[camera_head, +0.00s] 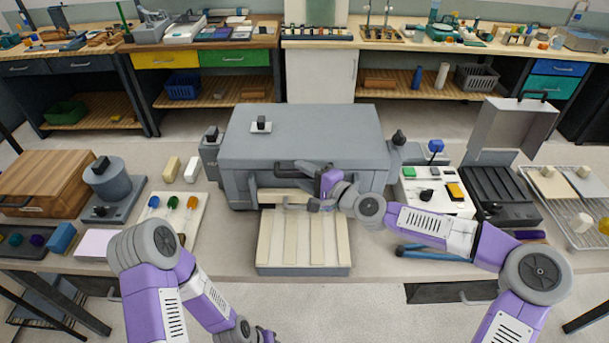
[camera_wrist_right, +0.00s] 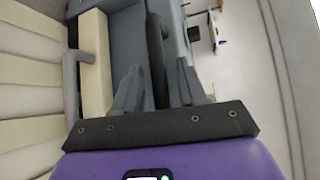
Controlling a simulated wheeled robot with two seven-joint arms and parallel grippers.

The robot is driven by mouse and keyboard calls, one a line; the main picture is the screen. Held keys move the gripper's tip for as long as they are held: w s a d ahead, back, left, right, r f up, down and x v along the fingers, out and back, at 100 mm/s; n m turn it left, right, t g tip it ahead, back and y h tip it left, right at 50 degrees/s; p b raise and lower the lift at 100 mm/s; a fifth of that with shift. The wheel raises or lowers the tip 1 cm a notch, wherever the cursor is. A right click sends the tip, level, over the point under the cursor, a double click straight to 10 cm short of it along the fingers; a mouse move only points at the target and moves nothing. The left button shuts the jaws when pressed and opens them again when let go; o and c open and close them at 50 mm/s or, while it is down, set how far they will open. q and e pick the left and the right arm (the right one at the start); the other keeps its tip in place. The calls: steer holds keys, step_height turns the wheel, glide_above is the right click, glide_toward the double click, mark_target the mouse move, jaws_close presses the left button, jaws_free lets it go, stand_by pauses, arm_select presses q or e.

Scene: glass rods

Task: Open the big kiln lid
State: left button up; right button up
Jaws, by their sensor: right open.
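The big kiln (camera_head: 240,185) is a large grey box at the middle of the table. Its lid (camera_head: 335,130) lies flat on top and looks closed. A dark bar handle (camera_head: 292,166) is at the lid's front edge. My right gripper (camera_head: 308,186) is at the kiln's front, by the handle, partly hidden by its own purple wrist. In the right wrist view, its two fingers (camera_wrist_right: 158,92) are apart, with the dark handle (camera_wrist_right: 156,50) running between them. I cannot tell whether either finger touches it. My left arm is low at the left; its gripper is out of view.
A slatted cream tray (camera_head: 305,262) lies before the kiln. To the right are a white button box (camera_head: 440,205) and a black case with its lid raised (camera_head: 510,125). A grey round device (camera_head: 110,180) and wooden box (camera_head: 45,185) stand left.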

jaws_close()
steer(key=shift+r, duration=0.15)
